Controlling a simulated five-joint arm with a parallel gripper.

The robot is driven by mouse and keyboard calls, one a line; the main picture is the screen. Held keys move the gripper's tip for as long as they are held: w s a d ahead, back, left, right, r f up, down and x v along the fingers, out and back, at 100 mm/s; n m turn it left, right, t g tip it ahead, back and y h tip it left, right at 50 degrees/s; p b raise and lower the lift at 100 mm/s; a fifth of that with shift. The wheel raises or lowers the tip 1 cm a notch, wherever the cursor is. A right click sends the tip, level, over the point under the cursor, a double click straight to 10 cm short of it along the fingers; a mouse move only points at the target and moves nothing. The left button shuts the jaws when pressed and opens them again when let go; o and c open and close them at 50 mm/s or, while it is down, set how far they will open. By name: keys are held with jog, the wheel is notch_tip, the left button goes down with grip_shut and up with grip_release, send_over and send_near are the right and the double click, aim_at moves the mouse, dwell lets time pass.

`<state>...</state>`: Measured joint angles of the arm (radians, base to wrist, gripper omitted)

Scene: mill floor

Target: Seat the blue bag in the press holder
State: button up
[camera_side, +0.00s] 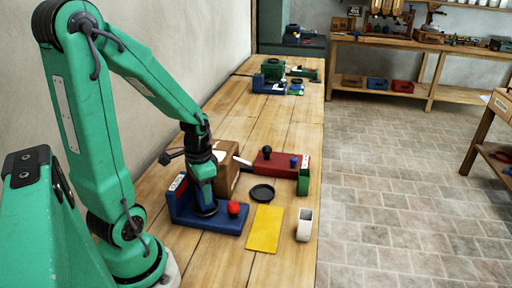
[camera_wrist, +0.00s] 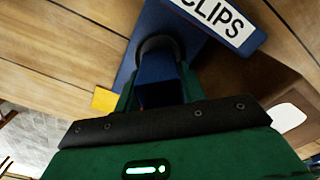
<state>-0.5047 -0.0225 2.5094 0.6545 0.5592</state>
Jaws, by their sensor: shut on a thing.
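My gripper (camera_side: 205,203) points down over the blue press holder (camera_side: 227,222), which has an upright back plate with a white label. In the wrist view the holder (camera_wrist: 150,17) carries a label ending in "CLIPS". My gripper (camera_wrist: 158,98) is shut on the blue bag (camera_wrist: 158,70), seen between its green fingers. The bag's far end meets a dark ring on the holder; I cannot tell whether it sits fully inside. In the side view the bag is hidden by the gripper. A red knob (camera_side: 233,207) stands on the holder's base, right of the gripper.
A brown box (camera_side: 226,158) stands close behind the holder. A black dish (camera_side: 262,193), a yellow sheet (camera_side: 265,229), a white ring-like piece (camera_side: 304,225) and a red block (camera_side: 282,165) with a green end lie to the right. Bare wood lies in front.

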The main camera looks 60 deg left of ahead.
jog(key=shift+f, duration=0.6)
dwell(0.3)
jog(key=o, duration=0.8)
jog(key=shift+o, duration=0.2)
jog(key=shift+r, duration=5.45)
jog(key=shift+w+d+r, duration=0.2)
jog(key=shift+d+r, duration=0.1)
jog(key=shift+d, duration=0.2)
jog(key=d+r+t, duration=0.5)
jog(key=d+r, duration=0.1)
jog(key=d, duration=0.5)
jog(key=shift+r+n+t, duration=0.3)
jog(key=shift+r, duration=0.1)
